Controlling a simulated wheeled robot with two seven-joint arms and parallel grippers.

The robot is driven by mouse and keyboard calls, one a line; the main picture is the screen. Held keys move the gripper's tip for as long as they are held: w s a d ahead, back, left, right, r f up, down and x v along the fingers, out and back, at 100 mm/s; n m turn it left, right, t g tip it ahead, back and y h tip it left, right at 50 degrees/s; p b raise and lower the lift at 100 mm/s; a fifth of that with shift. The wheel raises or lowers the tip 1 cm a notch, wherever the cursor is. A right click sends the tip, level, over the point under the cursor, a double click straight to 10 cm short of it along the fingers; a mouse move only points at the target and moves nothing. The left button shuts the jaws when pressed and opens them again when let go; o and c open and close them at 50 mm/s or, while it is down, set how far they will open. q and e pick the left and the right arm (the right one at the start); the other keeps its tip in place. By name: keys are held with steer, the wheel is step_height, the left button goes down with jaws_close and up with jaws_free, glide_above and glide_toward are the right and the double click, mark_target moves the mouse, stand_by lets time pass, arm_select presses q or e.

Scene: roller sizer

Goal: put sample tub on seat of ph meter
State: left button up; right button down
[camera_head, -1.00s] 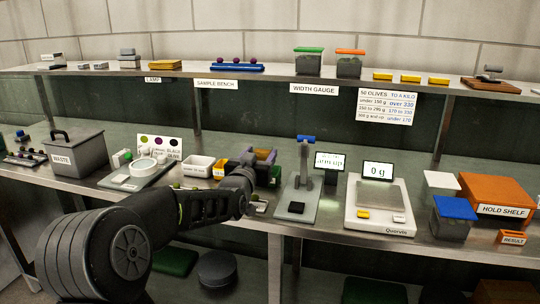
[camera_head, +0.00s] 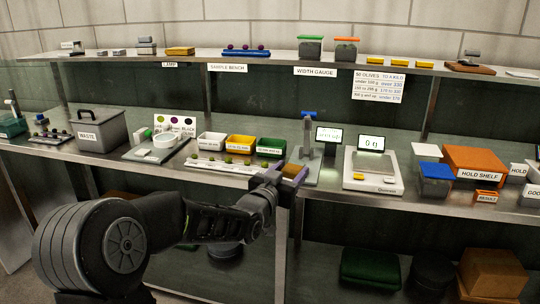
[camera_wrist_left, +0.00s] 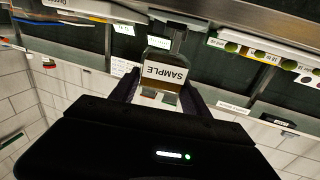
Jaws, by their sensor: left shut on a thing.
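My left gripper (camera_head: 282,180) is shut on the sample tub (camera_head: 293,171), in front of the bench edge in the head view. In the left wrist view the tub (camera_wrist_left: 165,75) is a small clear box with brownish contents and a white SAMPLE label, which reads upside down. It sits between the two fingers of my left gripper (camera_wrist_left: 160,95). No pH meter label is readable. A grey stand with a blue-topped post (camera_head: 308,130) and a small screen (camera_head: 328,137) stand just behind the tub; I cannot tell if they are the pH meter. My right gripper is not in view.
A scale (camera_head: 374,184) stands right of the stand, then a blue-lidded tub (camera_head: 435,180) and an orange hold shelf (camera_head: 473,163). White, yellow and green bins (camera_head: 241,147) and a waste bin (camera_head: 98,130) stand left. An upper shelf (camera_head: 300,67) runs above.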

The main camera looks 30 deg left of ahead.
arm_select(q)
steer(key=s+d+f+m+h, duration=0.1)
steer(key=s+d+f+h, duration=0.1)
steer(key=d, duration=0.4)
steer(key=s+d+f+m+h, duration=0.2)
steer(key=d+f, duration=0.2)
steer(key=d, duration=0.2)
steer(key=s+d+f+m+h, duration=0.1)
steer(key=s+d+f+h, duration=0.1)
steer(key=d, duration=0.4)
steer(key=shift+d+f+g+h, duration=0.2)
steer(key=shift+f+g+h, duration=0.2)
steer(key=shift+h, duration=0.1)
steer(key=shift+d, duration=0.1)
